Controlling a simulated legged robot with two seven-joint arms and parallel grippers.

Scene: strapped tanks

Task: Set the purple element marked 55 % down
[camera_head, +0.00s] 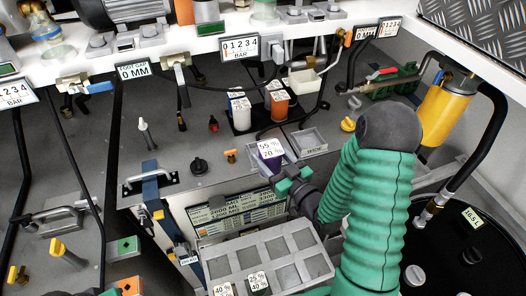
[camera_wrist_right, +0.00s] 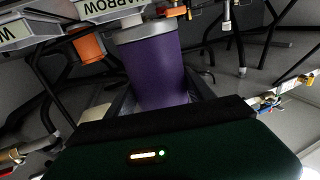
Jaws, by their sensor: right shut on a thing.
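The purple element (camera_head: 270,162) has a white label on top reading 55 % and 70 %. It stands roughly upright at the middle of the head view, over or in a grey square holder beside the tray marked with a small label (camera_head: 308,141). My right gripper (camera_head: 284,178) is shut on it from the near side. In the right wrist view the purple body (camera_wrist_right: 160,72) rises beyond the dark jaws (camera_wrist_right: 160,118), with grey walls at its sides. Its lower end is hidden, so I cannot tell whether it touches the bottom. My left gripper is not in view.
White (camera_head: 241,114) and orange (camera_head: 278,105) labelled elements stand on a black base behind. A grey compartment tray (camera_head: 265,258) holds labelled items at its near end. A black drum (camera_head: 468,250) is at right. A white shelf edge (camera_head: 200,45) crosses above.

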